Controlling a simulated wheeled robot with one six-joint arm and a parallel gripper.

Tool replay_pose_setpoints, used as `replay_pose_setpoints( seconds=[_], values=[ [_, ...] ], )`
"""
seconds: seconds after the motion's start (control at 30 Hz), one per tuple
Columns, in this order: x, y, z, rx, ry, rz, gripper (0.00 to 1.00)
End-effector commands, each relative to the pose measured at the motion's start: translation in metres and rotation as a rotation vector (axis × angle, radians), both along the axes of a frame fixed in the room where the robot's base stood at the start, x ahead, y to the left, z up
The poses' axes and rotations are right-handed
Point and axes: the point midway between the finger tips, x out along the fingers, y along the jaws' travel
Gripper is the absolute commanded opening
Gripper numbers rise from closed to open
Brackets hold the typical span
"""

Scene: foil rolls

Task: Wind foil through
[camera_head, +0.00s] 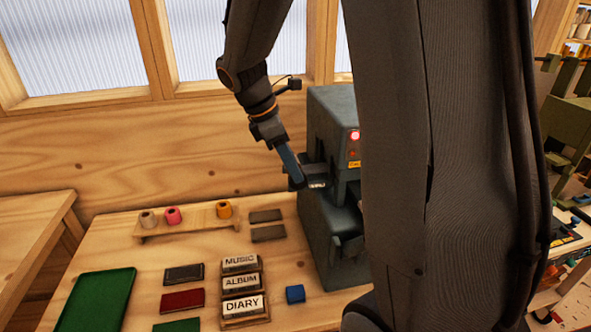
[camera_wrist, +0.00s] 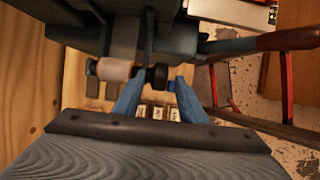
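The grey-blue press (camera_head: 325,225) stands on the bench, partly hidden behind my arm. My gripper (camera_head: 306,182) is at its left side, by a ledge halfway up. In the wrist view, my gripper (camera_wrist: 158,82) has its two blue fingers apart. A dark round knob (camera_wrist: 157,76) shows between the fingertips, with a gap on the right side; I cannot tell whether the left finger touches it. A pale roll (camera_wrist: 113,70) sits on the press just left of the knob. A wooden rack (camera_head: 190,228) holds a beige roll (camera_head: 148,219), a pink roll (camera_head: 173,215) and a yellow-orange roll (camera_head: 224,209).
Blocks marked MUSIC (camera_head: 240,262), ALBUM (camera_head: 240,282) and DIARY (camera_head: 243,304) lie before the press, with a blue block (camera_head: 295,293) beside them. Dark, red and green books (camera_head: 183,300) lie further left. A green tray (camera_head: 97,300) is at the left edge.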

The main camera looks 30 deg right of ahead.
Motion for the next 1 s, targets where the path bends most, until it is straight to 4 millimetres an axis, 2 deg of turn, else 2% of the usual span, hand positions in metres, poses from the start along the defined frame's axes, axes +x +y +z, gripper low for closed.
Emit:
replay_pose_setpoints(
  seconds=[0.23,0.57,0.8,1.0],
  values=[
    [-0.003,-0.009,-0.025,0.0,0.0,0.001,0.38],
    [-0.003,-0.01,-0.029,0.0,-0.002,0.003,0.38],
    [-0.003,-0.009,-0.029,0.0,-0.002,0.003,0.0],
    [-0.003,-0.01,-0.029,0.012,-0.006,0.002,0.0]
  ],
)
